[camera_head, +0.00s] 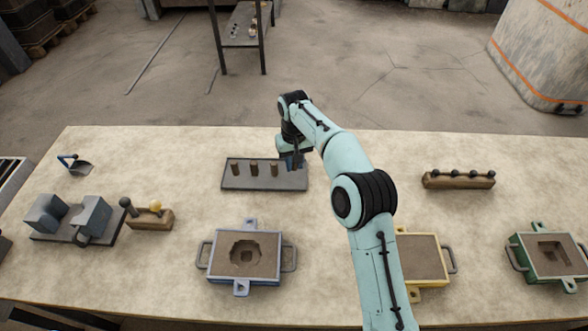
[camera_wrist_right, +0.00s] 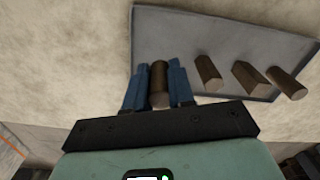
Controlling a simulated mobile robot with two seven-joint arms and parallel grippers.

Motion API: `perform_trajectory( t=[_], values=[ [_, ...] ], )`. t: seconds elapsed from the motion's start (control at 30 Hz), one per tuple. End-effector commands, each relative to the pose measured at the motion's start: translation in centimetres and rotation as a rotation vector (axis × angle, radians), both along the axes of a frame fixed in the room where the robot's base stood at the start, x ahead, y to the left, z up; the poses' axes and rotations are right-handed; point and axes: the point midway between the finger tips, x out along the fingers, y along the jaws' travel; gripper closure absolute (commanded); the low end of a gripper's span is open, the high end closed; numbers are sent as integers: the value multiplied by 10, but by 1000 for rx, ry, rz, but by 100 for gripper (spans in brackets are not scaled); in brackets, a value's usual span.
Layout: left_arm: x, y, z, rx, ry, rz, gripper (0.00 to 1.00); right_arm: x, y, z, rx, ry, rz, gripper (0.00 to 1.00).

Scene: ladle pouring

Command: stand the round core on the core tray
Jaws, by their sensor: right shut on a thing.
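The core tray (camera_head: 240,185) is a dark grey flat tray in the middle of the table, and it also shows in the wrist view (camera_wrist_right: 180,25). My right gripper (camera_head: 293,164) is over its right end. In the wrist view the blue fingers of the right gripper (camera_wrist_right: 159,82) are shut on a brown core (camera_wrist_right: 158,75) that looks round. The held core is upright within the tray's outline; I cannot tell whether its foot touches the tray. Three other brown cores (camera_head: 233,167), (camera_head: 254,167), (camera_head: 274,170) stand in a row on the tray. My left gripper is out of view.
A blue-framed sand mould (camera_head: 217,262), a yellow-framed one (camera_head: 447,262) and a green-framed one (camera_head: 518,252) stand along the front. A wooden rack (camera_head: 458,181) is at right. Grey blocks (camera_head: 92,216), a wooden stand (camera_head: 150,220) and a scoop (camera_head: 80,168) are at left.

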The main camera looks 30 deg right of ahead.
Motion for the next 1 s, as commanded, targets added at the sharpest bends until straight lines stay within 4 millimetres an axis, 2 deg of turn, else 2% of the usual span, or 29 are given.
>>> perform_trajectory(
  t=[0.03,0.17,0.53,0.57,0.6,0.63,1.0],
  values=[
    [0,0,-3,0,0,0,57,-1,0,-12,0,5,0,89],
    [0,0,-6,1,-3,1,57,-1,0,-28,0,3,0,89],
    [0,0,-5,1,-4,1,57,0,0,-31,0,2,0,89],
    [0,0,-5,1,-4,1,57,0,0,-31,0,2,0,70],
    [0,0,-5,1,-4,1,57,0,0,-31,0,1,0,57],
    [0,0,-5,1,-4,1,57,0,0,-31,0,1,0,51],
    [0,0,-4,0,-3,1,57,0,0,-25,0,0,0,51]
  ],
)
